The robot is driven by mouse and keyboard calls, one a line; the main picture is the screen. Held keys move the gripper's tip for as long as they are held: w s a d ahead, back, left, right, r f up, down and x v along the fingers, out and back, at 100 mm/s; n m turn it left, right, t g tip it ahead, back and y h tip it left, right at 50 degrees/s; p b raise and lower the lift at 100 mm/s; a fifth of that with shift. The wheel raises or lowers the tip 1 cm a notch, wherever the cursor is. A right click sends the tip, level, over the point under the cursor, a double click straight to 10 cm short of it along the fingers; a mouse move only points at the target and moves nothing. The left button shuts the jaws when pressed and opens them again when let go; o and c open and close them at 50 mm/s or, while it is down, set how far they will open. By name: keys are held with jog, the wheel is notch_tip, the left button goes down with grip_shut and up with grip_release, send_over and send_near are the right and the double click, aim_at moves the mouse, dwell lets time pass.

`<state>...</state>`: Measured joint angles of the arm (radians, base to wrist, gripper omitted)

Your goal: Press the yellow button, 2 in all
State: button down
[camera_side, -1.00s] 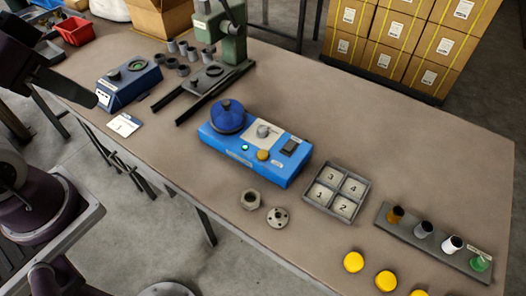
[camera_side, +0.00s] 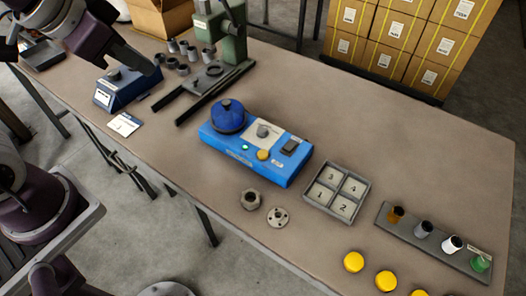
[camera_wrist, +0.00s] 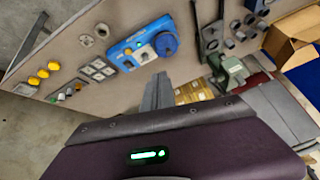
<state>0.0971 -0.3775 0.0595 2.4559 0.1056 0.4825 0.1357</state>
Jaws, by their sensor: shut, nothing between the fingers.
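The blue machine (camera_side: 285,172) stands on the bench in the middle of the side view, with a blue domed lid, a grey knob, a small green light and a dark switch. The yellow button (camera_side: 263,155) sits on its top near the front edge, uncovered. The machine also shows in the wrist view (camera_wrist: 120,52), where the button is too small to make out surely. My gripper (camera_side: 150,68) is shut and empty at the upper left, above the bench and well apart from the button. Its fingers (camera_wrist: 158,92) show in the wrist view.
Loose yellow discs (camera_side: 353,262) lie at the front right. A numbered tray (camera_side: 310,204) and a rack of small cylinders (camera_side: 400,232) stand right of the machine. A green press (camera_side: 233,45) and a dark blue device (camera_side: 118,92) stand to its left. A nut (camera_side: 250,199) lies in front.

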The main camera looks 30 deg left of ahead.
jog(key=w+d+f+m, duration=0.2)
jog(key=w+f+m, duration=0.15)
jog(key=w, duration=0.45)
jog(key=m+t+h, duration=0.2)
jog(key=m+h, duration=0.2)
jog(key=m, duration=0.4)
send_over(259, 154)
notch_tip(259, 154, down, 16)
jog(key=shift+r, duration=0.15)
jog(key=shift+d+n, duration=0.1)
jog(key=shift+n, duration=0.15)
jog(key=shift+f, duration=4.4)
jog(key=shift+f, duration=0.4)
